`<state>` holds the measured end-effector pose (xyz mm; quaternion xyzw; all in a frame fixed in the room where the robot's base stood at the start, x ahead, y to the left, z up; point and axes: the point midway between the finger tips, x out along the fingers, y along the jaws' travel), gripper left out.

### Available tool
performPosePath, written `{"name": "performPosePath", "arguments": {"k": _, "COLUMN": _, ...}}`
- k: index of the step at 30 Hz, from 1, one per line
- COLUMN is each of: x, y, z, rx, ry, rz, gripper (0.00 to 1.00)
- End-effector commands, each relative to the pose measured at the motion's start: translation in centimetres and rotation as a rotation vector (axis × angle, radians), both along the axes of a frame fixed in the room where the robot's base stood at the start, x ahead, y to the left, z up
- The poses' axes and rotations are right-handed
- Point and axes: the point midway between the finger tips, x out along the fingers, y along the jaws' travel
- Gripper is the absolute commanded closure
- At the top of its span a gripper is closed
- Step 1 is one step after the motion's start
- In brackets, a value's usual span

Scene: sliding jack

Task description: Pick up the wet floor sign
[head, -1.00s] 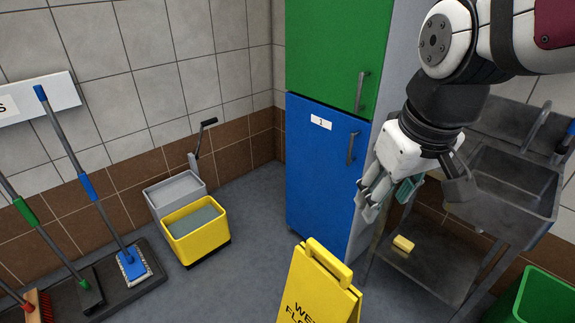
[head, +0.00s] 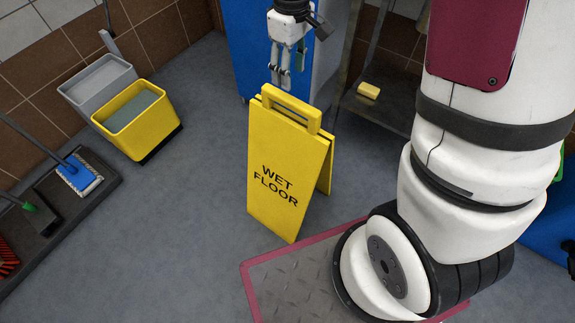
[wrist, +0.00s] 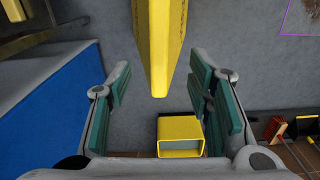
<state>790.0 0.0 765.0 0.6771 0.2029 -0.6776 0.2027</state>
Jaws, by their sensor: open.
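The yellow wet floor sign (head: 282,178) stands upright on the grey floor in the middle of the head view, its two panels spread apart below a handle bar (head: 291,106) at the top. My gripper (head: 285,84) is open, pointing down, just above and behind the handle in the head view. In the wrist view the sign (wrist: 158,45) shows as a yellow upright shape ahead of and between the open green-padded fingers (wrist: 158,90). Nothing is held. I cannot tell the exact height gap between fingertips and handle.
A yellow and grey mop bucket (head: 137,120) stands to the left, with brushes and a mop on a dark tray (head: 75,205). A blue cabinet (head: 245,50) and a metal sink stand (head: 385,108) with a yellow sponge (head: 369,90) are behind. Floor left of the sign is clear.

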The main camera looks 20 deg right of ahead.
Motion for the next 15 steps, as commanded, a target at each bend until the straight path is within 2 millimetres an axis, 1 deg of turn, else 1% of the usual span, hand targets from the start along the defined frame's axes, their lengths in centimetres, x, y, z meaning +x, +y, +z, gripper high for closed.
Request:
{"name": "performPosePath", "arguments": {"k": 1, "x": 0.0, "y": 0.0, "z": -1.3, "rx": 0.0, "ry": 0.004, "rz": 0.0, "gripper": 0.53}}
{"name": "performPosePath", "arguments": {"k": 6, "x": 0.0, "y": 0.0, "z": -4.3, "rx": 0.0, "ry": 0.002, "rz": -0.001, "gripper": 0.53}}
{"name": "performPosePath", "arguments": {"k": 9, "x": 0.0, "y": 0.0, "z": -5.3, "rx": 0.0, "ry": 0.001, "rz": -0.002, "gripper": 0.53}}
{"name": "performPosePath", "arguments": {"k": 15, "x": 0.0, "y": 0.0, "z": -6.1, "rx": 0.0, "ry": 0.0, "rz": -0.002, "gripper": 0.53}}
